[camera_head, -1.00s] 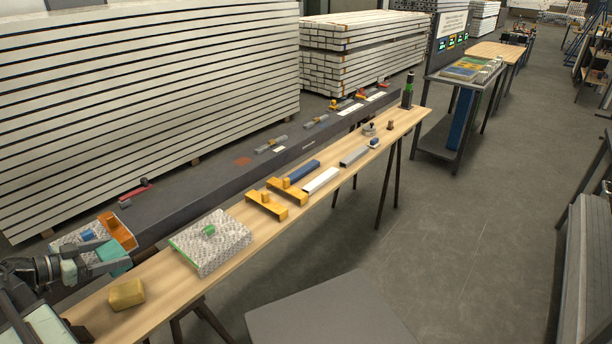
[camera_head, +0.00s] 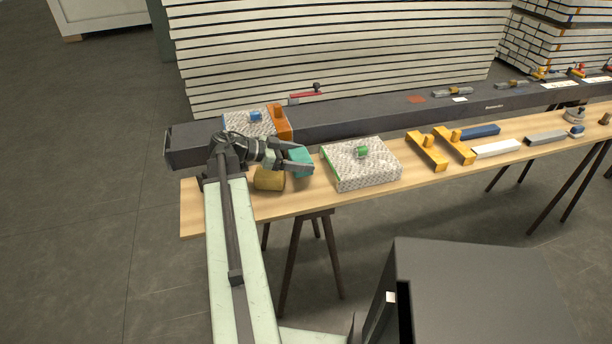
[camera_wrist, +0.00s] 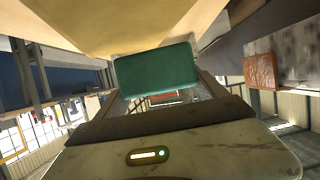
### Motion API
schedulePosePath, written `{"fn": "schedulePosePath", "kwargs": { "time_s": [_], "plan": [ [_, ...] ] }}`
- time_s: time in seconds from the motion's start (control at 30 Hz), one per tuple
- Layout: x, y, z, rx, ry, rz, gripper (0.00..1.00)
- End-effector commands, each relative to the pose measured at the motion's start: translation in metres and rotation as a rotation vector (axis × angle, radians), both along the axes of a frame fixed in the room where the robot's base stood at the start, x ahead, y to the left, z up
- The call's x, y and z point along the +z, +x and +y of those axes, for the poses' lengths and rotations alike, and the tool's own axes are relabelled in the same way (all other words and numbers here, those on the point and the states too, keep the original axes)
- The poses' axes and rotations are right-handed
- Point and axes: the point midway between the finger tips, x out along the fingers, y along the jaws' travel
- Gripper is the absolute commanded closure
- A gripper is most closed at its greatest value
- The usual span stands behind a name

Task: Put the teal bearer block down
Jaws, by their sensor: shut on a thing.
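The teal bearer block (camera_head: 300,162) is between the fingers of my gripper (camera_head: 298,160), over the left part of the wooden table (camera_head: 440,178). In the wrist view the teal block (camera_wrist: 156,78) fills the space between the fingers. My gripper is shut on it. From these views I cannot tell whether the block touches the table. A tan block (camera_head: 269,178) lies on the table, just left of and in front of the teal block.
A speckled slab (camera_head: 362,172) with a green knob lies right of the gripper. Behind are a dark beam (camera_head: 350,127), an orange block (camera_head: 279,122) and another speckled slab (camera_head: 240,124). Yellow brackets (camera_head: 427,151) lie further right. Table shows bare at its left end.

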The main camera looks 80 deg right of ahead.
Motion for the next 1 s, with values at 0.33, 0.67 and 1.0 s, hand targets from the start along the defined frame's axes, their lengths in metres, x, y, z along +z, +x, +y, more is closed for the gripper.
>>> {"fn": "schedulePosePath", "kwargs": {
  "time_s": [0.33,0.67,1.0],
  "plan": [
    [-0.037,0.0,0.0,-0.001,0.0,0.0,0.57],
    [-0.04,-0.001,0.0,-0.001,0.0,0.0,0.57],
    [-0.043,-0.001,0.0,-0.002,0.0,0.0,0.0]
  ]
}}
